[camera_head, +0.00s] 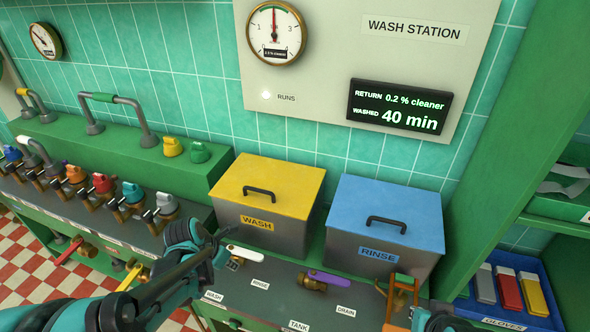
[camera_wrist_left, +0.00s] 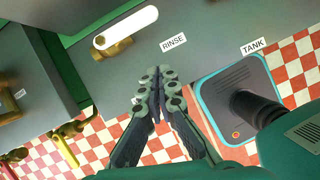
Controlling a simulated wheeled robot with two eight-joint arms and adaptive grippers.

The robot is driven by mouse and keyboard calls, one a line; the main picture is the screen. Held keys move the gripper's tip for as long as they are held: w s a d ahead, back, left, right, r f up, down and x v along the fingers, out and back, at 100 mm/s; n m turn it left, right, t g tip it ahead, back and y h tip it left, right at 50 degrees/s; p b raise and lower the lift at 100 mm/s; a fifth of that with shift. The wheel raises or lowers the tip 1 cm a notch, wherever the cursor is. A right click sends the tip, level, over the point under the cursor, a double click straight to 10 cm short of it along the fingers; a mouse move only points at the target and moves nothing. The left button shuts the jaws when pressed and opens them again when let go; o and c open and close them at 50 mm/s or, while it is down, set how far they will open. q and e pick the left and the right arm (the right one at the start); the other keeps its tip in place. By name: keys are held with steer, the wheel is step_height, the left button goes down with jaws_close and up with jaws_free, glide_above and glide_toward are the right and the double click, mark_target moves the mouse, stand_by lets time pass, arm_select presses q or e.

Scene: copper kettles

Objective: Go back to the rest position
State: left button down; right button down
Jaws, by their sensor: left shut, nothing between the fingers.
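My left gripper (camera_head: 222,236) reaches in from the lower left in the head view, in front of the grey WASH box and close to the white valve lever (camera_head: 245,253). In the left wrist view the two fingers of my left gripper (camera_wrist_left: 157,80) come together at the tips, shut with nothing between them. The white lever (camera_wrist_left: 125,28) is up and left of them, apart from the fingertips. The RINSE label (camera_wrist_left: 173,42) lies just beyond the tips. My right gripper's fingers cannot be made out in either view.
The yellow-lidded WASH box (camera_head: 268,185) and blue-lidded RINSE box (camera_head: 382,210) stand behind the counter front. A purple lever (camera_head: 328,279) and an orange handle (camera_head: 402,290) stick out nearby. Several coloured taps (camera_head: 103,184) line the left. A GLOVES tray (camera_head: 552,318) is at right.

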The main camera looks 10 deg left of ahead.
arm_select(q)
steer(key=s+d+r+m+t, duration=0.1)
steer(key=s+d+r+m, duration=0.3)
steer(key=m, duration=1.2)
steer(key=s+d+r+m+t+y, duration=0.1)
steer(key=d+r+m, duration=0.4)
steer(key=m, duration=1.1)
steer(key=s+d+t, duration=0.1)
steer(key=s+d, duration=0.1)
steer(key=shift+s+d+r+y, duration=0.3)
steer(key=shift+s, duration=0.1)
